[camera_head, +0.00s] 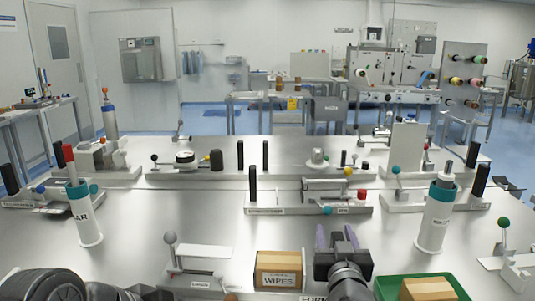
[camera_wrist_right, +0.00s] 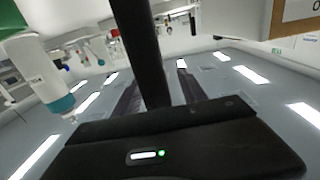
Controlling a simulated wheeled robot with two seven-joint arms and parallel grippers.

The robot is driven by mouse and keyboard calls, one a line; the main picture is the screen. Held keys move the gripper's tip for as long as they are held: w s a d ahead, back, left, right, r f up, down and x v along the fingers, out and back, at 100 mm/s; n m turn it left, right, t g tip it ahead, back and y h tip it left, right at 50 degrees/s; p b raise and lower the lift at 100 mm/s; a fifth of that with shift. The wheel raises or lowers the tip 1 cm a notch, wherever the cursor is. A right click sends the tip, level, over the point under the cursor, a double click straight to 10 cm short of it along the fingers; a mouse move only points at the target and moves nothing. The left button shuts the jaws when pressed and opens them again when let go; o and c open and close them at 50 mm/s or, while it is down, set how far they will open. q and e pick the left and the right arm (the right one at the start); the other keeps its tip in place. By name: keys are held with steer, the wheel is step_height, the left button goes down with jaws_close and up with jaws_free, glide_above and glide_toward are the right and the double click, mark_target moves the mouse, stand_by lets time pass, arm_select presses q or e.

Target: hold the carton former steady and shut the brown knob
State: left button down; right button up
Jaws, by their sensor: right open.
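A white plate with a cut-off label reading "FORM" (camera_head: 313,298) shows at the bottom edge of the head view. It may belong to the carton former, whose body is mostly hidden or out of frame. A small brown round piece (camera_head: 231,297) shows at the same edge, left of the label; I cannot tell its full shape or whether it is the brown knob. My right gripper (camera_head: 336,237) is open above the table, just right of the wipes carton. In the right wrist view its two dark fingers (camera_wrist_right: 158,92) stand apart. My left gripper (camera_head: 135,292) is only partly visible at bottom left.
A cardboard wipes carton (camera_head: 279,268) stands left of my right gripper. A green tray (camera_head: 452,283) with a carton is at right. White canisters (camera_head: 86,218) (camera_head: 435,220) stand on both sides. A grey-knobbed fixture (camera_head: 200,255) is at left.

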steer(key=s, duration=0.7)
steer(key=shift+s+a, duration=0.15)
steer(key=shift+a, duration=0.1)
steer(key=shift+f, duration=0.1)
